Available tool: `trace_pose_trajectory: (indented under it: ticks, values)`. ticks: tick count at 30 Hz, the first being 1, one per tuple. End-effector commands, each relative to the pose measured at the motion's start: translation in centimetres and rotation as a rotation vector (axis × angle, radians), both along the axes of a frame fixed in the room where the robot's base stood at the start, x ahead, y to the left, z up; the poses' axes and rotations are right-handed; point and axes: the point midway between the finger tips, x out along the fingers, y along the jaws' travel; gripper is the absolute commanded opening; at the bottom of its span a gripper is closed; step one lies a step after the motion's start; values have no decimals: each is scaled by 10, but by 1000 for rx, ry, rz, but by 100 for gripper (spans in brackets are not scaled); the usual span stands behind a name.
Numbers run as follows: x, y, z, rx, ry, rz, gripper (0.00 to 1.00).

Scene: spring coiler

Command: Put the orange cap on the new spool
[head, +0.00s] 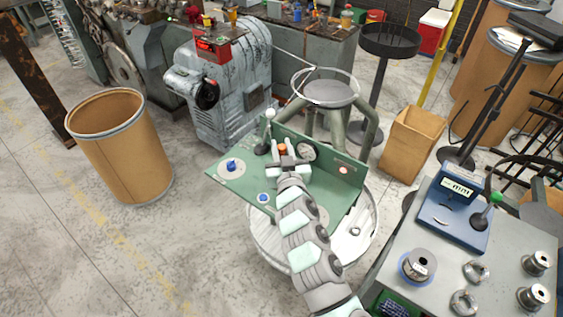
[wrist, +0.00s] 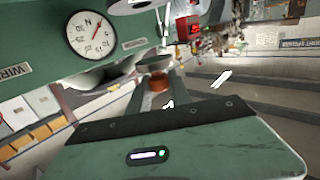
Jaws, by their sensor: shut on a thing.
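My gripper (head: 283,150) is over the green fixture plate (head: 222,184), in front of its upright panel. An orange cap (head: 282,148) shows between its fingers. In the wrist view the cap (wrist: 158,82) sits between the two fingertips, and my gripper (wrist: 157,90) is shut on it. A wire spool (head: 418,265) with a blue rim and a white label stands on the grey bench at right, apart from my gripper. I cannot tell whether this is the new spool. What lies directly under the cap is hidden.
The grey bench (head: 390,283) holds a blue device (head: 455,212) and small metal spools (head: 535,263). A drum (head: 125,155) stands left.

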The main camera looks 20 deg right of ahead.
Motion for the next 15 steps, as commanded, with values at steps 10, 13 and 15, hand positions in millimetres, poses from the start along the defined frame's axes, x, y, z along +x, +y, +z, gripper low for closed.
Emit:
trace_pose_trajectory:
  ticks: [10, 13, 15]
  values:
    - [0, 1, -39, 1, 0, 2, 0]
    - [0, 1, -47, 0, -1, 2, 0]
    - [0, 1, -47, -1, -2, 2, 0]
